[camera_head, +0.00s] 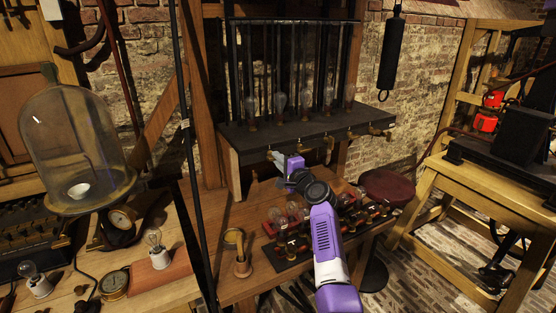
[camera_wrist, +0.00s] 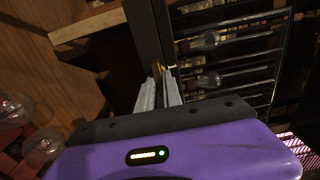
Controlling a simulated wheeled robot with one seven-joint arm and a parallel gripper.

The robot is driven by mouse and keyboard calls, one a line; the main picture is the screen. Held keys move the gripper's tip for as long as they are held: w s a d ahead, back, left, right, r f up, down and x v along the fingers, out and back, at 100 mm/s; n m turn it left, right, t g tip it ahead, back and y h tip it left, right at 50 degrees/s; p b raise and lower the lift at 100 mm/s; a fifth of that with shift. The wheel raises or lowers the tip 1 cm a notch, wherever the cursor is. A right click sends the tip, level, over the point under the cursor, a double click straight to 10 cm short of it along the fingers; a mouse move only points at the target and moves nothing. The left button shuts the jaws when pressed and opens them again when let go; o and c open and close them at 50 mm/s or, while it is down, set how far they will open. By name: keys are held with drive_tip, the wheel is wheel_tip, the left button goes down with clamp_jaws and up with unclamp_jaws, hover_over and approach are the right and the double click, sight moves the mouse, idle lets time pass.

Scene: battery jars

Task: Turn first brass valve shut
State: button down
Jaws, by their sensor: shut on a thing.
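A row of brass valves (camera_head: 352,133) runs along the front edge of a dark shelf (camera_head: 300,128). My gripper (camera_head: 275,157) is at the left end of this row, just below the shelf edge. Its fingers are shut on the first brass valve, which they mostly hide in the head view. In the wrist view, a small brass part of the first brass valve (camera_wrist: 157,68) shows at the tips of my gripper (camera_wrist: 163,84). The angle of its handle cannot be told.
Glass tubes with bulbs (camera_head: 280,100) stand on the shelf above the valves. A glass bell jar (camera_head: 75,140) stands at left. A round dark red stool (camera_head: 387,187) is at right.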

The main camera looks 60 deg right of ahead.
drive_tip(key=c, duration=1.5)
unclamp_jaws()
drive_tip(key=v, duration=0.7)
drive_tip(key=shift+s+a+b, duration=0.2)
drive_tip(key=shift+s+b, duration=0.15)
drive_tip(key=shift+b, duration=0.05)
